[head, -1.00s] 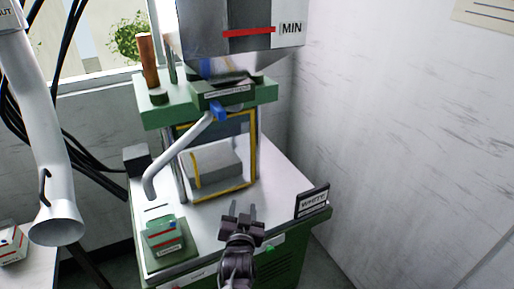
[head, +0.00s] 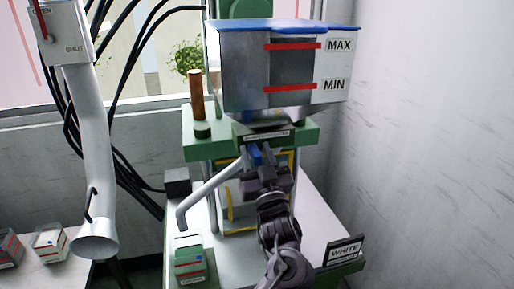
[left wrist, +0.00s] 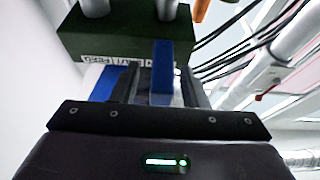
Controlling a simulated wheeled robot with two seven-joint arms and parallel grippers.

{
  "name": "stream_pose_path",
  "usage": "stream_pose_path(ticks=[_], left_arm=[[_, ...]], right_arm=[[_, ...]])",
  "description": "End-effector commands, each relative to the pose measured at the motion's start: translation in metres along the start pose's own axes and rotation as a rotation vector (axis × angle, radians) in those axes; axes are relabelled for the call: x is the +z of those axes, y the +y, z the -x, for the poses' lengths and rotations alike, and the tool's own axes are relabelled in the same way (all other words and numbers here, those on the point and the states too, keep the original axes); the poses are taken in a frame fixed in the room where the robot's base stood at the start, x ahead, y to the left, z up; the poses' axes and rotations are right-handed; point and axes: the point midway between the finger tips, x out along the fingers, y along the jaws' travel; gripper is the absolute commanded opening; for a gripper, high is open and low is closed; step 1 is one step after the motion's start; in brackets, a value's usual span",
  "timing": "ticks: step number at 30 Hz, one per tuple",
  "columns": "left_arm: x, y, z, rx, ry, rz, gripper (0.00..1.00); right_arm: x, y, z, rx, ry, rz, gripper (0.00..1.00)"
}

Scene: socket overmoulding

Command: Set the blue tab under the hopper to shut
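The hopper (head: 245,70) is a grey and white box with a blue lid and MAX and MIN marks. The blue tab (head: 255,154) sits under it, in front of a green block (head: 300,135) with a label plate. My left gripper (head: 263,170) is raised at the tab, partly covering it. In the left wrist view, the blue tab (left wrist: 162,75) stands between my left gripper's two dark fingers (left wrist: 160,90). The fingers are apart around it; contact with it is unclear. The label there is partly hidden and ends in FEED. My right gripper is not in view.
A grey curved tube (head: 207,194) slopes down left of my gripper. A WHITE sign (head: 344,251) stands at right on the bench. A green box (head: 189,262) is at front left. A white pipe (head: 95,150) hangs at left.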

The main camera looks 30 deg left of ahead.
Motion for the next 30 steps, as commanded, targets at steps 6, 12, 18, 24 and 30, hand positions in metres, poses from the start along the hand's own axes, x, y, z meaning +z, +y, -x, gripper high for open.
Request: stream_pose_path(ticks=[6,12,18,24,30], left_arm=[[0.001,0.000,-0.004,0.001,-0.001,0.001,0.40],[0.001,0.000,-0.004,0.001,-0.001,0.001,0.27],[0.001,0.000,-0.004,0.001,-0.001,0.000,0.01],[0.001,0.000,-0.003,0.001,-0.001,0.001,0.00],[0.003,0.024,-0.003,-0.001,-0.003,0.004,0.00]], right_arm=[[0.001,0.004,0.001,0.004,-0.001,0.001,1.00],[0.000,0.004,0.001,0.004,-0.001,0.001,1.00],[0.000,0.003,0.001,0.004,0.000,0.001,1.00],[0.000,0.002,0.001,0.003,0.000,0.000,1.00],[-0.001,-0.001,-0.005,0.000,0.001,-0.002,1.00]])
